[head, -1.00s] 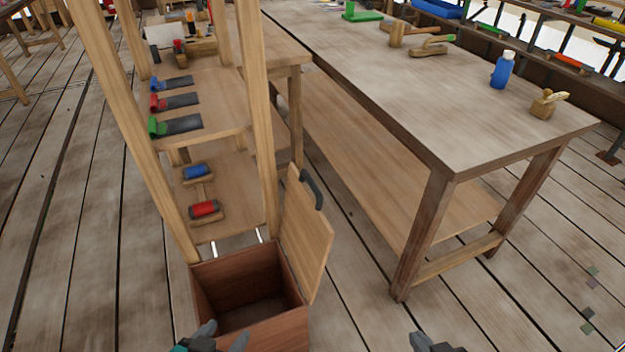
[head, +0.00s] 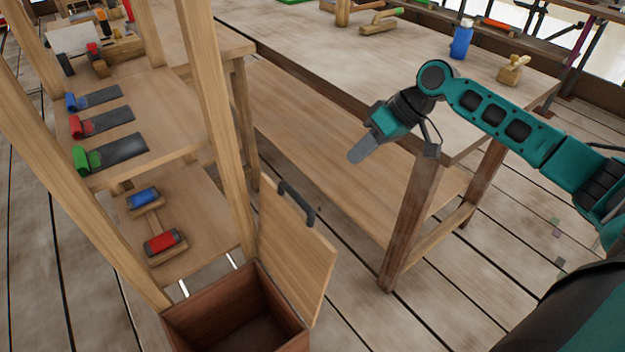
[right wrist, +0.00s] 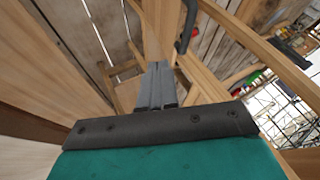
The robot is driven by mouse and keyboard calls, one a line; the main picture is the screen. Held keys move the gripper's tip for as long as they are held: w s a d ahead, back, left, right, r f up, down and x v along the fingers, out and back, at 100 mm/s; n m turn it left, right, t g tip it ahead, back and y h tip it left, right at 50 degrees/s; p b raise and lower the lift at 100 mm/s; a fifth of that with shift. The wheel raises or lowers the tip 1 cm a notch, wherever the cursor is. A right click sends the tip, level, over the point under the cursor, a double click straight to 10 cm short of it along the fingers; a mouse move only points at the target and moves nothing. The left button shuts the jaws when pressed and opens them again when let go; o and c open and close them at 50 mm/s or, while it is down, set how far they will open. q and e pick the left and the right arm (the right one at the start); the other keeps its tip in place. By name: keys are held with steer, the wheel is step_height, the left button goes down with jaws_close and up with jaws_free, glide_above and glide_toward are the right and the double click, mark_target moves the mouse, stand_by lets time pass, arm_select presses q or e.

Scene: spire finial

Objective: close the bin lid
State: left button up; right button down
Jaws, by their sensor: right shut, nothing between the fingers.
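The wooden bin (head: 240,322) stands open at the bottom of the head view, and its inside looks empty. Its lid (head: 297,262) stands raised on the right side of the bin, with a dark handle (head: 299,203) near its upper edge. My right gripper (head: 357,154) is shut and empty, up and to the right of the handle and apart from it. In the right wrist view the shut fingers (right wrist: 156,80) show, and the dark handle (right wrist: 187,25) is just beyond them to the right. My left gripper is not in view.
A wooden shelf unit (head: 180,160) with red, blue and green handled tools stands to the left, behind the bin. A long workbench (head: 330,75) stands behind my right arm, with a blue bottle (head: 461,42) on top. Plank floor lies clear at the front.

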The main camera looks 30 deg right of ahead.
steer(key=w+a+f+b, duration=0.1)
steer(key=w+a+f, duration=0.1)
steer(key=a+f, duration=0.5)
steer(key=shift+w+a+f, duration=0.15)
steer(key=shift+a+f, duration=0.25)
steer(key=shift+a, duration=0.55)
steer(key=shift+a, duration=0.15)
